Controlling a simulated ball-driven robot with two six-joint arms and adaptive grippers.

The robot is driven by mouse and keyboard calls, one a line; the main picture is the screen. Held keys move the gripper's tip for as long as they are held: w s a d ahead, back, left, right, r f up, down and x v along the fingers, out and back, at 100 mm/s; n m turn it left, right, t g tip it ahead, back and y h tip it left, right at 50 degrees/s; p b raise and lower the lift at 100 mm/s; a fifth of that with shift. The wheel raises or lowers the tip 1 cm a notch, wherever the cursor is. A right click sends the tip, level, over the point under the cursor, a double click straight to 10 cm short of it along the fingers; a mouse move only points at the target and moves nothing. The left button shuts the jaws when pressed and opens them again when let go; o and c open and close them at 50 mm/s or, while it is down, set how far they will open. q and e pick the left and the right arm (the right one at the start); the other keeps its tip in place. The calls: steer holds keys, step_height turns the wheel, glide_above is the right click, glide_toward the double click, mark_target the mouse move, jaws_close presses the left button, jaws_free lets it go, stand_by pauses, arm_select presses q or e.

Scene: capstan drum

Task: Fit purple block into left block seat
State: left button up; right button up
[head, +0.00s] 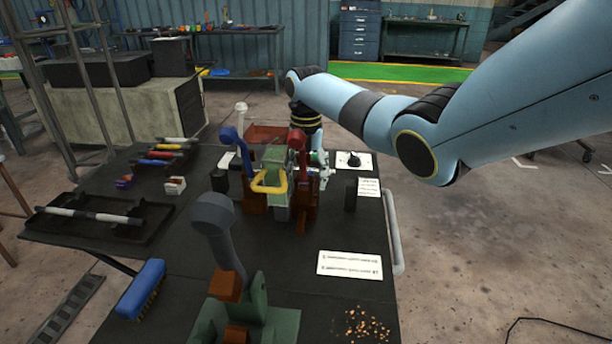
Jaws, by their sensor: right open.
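A small purple block (124,182) lies on the dark table at the left, beside the tray of coloured rods. A machine with a blue-knobbed lever (230,140), a red-knobbed lever (297,142) and a yellow handle (269,183) stands mid-table. I cannot make out which part is the left block seat. My right gripper (321,170) is open, low behind the right side of this machine, far to the right of the purple block. Its fingers are small and partly hidden by the red lever. My left gripper is not in view.
A green stand with a grey lever (219,235) rises at the front. A blue brush (141,288) lies front left, and a tray holds a striped rod (90,215). A white label sheet (349,265) and brown crumbs (366,325) lie front right. A white rail (393,235) edges the right.

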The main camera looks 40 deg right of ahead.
step_height(320, 180, up, 12)
stand_by(0.5)
